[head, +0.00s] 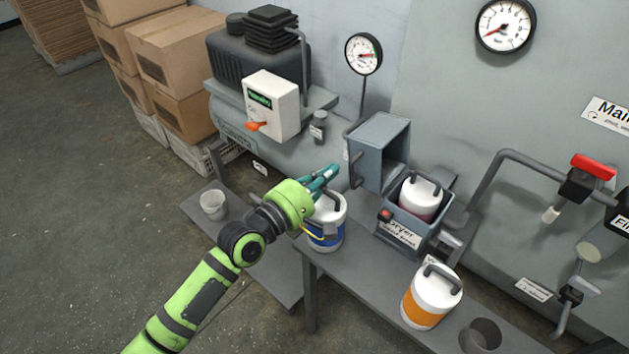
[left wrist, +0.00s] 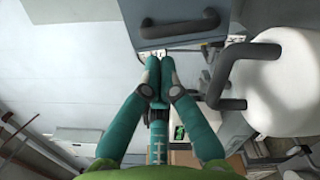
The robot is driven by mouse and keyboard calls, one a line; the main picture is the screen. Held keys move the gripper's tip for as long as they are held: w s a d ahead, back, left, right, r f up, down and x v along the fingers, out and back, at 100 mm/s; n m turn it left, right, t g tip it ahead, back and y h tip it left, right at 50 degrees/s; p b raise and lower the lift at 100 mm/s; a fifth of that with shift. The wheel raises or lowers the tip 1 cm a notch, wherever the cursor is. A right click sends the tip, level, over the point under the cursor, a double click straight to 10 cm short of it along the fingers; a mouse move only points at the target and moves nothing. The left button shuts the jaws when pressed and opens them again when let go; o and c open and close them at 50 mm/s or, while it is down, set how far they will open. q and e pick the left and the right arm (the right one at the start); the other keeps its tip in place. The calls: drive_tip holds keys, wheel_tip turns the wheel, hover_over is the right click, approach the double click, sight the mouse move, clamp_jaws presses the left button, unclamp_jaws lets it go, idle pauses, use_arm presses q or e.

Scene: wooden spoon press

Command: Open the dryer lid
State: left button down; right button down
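The dryer (head: 405,232) is a grey box on the bench with a label and a red button. Its lid (head: 372,160) stands raised, open at the hinge side, and the inside of the box shows. A white-topped canister (head: 420,196) sits in the dryer. My left gripper (head: 332,172) is left of the lid, above a blue-and-white canister (head: 327,230). In the left wrist view its fingertips (left wrist: 158,72) are together with nothing between them. The lid's dark handle (left wrist: 178,28) is just beyond the fingertips, apart from them. My right gripper is out of view.
An orange-and-white canister (head: 432,297) and a dark cup (head: 480,335) stand on the bench, right of the dryer. A box with an orange switch (head: 270,108) and a gauge on a stem (head: 363,54) are behind. Pipes and valves (head: 575,190) stick out at right.

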sight(359, 150)
use_arm(q)
drive_tip(key=shift+x, duration=1.8)
drive_tip(key=shift+a, duration=0.1)
drive_tip(key=shift+s+d+r+m+p, duration=0.2)
drive_tip(key=shift+r+m+p, duration=0.15)
drive_tip(key=shift+p, duration=0.25)
drive_tip(key=shift+s+d+r+m+p, duration=0.1)
drive_tip(key=shift+d+r+m+p, duration=0.2)
drive_tip(key=shift+p, duration=0.25)
drive_tip(key=shift+s+d+r+m+p, duration=0.1)
drive_tip(key=shift+r+m+p, duration=0.15)
drive_tip(key=shift+p, duration=0.15)
drive_tip(key=shift+s+d+m, duration=0.2)
drive_tip(key=shift+d+m, duration=0.05)
drive_tip(key=shift+m, duration=0.15)
drive_tip(key=shift+f, duration=0.1)
